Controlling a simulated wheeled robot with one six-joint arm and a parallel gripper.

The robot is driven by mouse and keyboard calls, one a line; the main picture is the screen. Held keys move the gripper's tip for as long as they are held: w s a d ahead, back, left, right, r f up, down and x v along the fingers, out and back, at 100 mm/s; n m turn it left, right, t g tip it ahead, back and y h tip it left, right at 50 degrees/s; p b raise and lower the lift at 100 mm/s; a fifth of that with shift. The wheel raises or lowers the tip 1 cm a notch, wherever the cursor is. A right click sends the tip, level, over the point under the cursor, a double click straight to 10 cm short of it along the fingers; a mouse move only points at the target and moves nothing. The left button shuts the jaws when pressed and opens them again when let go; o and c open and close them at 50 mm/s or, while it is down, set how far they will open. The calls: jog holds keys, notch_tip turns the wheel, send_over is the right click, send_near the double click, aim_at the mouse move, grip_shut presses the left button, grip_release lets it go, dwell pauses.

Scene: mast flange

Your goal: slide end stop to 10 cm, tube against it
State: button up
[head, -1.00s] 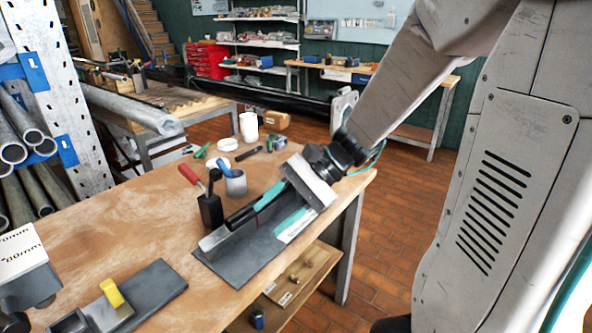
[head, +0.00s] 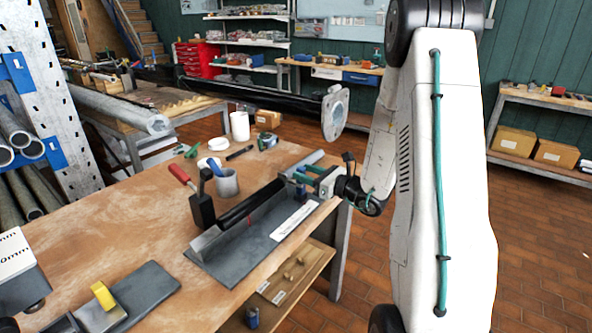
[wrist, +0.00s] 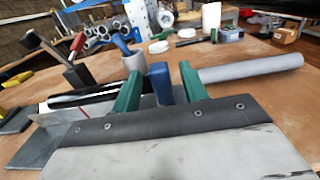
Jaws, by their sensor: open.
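A dark grey plate with an upright fence (head: 225,262) lies near the bench's right edge, with a pale strip (head: 295,220) on it. A black bar (head: 250,204) lies along the fence. A grey tube (head: 312,160) extends beyond its far end; the tube also shows at right in the wrist view (wrist: 255,66). A blue upright piece (wrist: 160,84) stands between my green fingers. My gripper (head: 304,174) is open at the fence's far end; its fingers also show in the wrist view (wrist: 160,86). I cannot tell whether they touch the blue piece. A yellow-topped metal block (head: 104,296) sits front left.
A black holder with a red-handled tool (head: 202,205) and a grey cup (head: 227,184) stand close behind the fence. A white cylinder (head: 239,126) and small items lie farther back. Racked pipes (head: 20,140) are at left. The bench's left middle is clear.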

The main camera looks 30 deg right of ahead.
aim_at(292, 181)
jog(key=x, duration=0.4)
